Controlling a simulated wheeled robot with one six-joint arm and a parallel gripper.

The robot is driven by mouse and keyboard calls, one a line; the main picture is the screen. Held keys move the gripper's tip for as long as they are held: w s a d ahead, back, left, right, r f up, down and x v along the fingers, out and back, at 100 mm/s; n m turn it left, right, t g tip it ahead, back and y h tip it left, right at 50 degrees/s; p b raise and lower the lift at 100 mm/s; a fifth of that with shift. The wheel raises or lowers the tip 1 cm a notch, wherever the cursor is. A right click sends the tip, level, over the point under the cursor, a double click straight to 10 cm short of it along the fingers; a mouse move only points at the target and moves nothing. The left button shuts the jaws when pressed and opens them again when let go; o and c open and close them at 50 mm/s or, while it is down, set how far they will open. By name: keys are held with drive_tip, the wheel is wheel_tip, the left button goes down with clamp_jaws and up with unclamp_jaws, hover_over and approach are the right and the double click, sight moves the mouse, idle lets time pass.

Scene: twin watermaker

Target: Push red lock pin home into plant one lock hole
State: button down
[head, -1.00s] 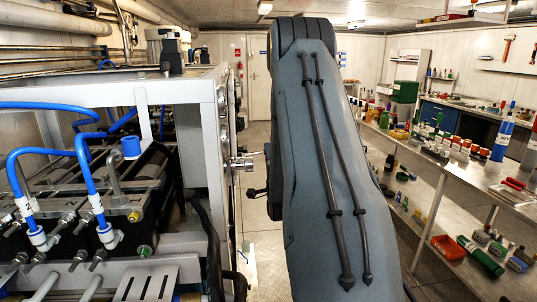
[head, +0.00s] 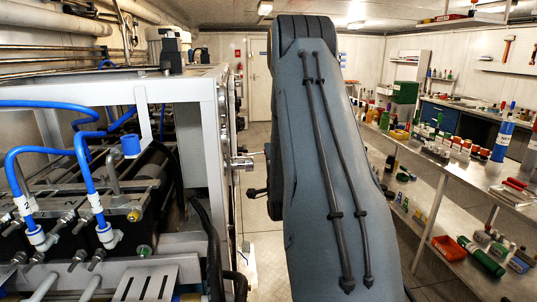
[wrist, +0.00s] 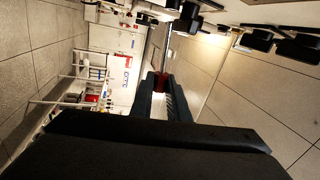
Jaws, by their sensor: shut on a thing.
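My gripper (wrist: 161,92) shows in the wrist view, its two dark fingers shut on the red lock pin (wrist: 161,80). Only the red part of the pin stands out between the fingertips. A thin grey shaft runs upward from there in the picture, and I cannot tell whether it is all part of the pin. The plant's light grey frame (head: 209,150) stands at left in the head view. The lock hole cannot be made out in either view. In the head view my own arm hides the gripper and the pin.
A silver fitting (head: 241,163) sticks out from the frame's right post. Blue hoses (head: 83,165) loop over the machine at left. A metal bench (head: 480,170) with bottles and small parts stands at right, with an orange tray (head: 449,247) on its lower shelf.

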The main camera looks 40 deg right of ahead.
drive_tip(key=shift+w+a+f+b, duration=0.1)
drive_tip(key=shift+w+a+b, duration=0.1)
drive_tip(key=shift+w+a, duration=0.25)
drive_tip(key=shift+w+a+f+b, duration=0.1)
drive_tip(key=shift+w+a+b, duration=0.2)
drive_tip(key=shift+a, duration=0.4)
drive_tip(key=shift+w+a+b, duration=0.15)
drive_tip(key=shift+w+a, duration=0.2)
drive_tip(key=shift+a, duration=0.2)
drive_tip(key=c, duration=1.6)
unclamp_jaws()
drive_tip(key=shift+b+v, duration=1.4)
drive_tip(key=shift+v, duration=2.5)
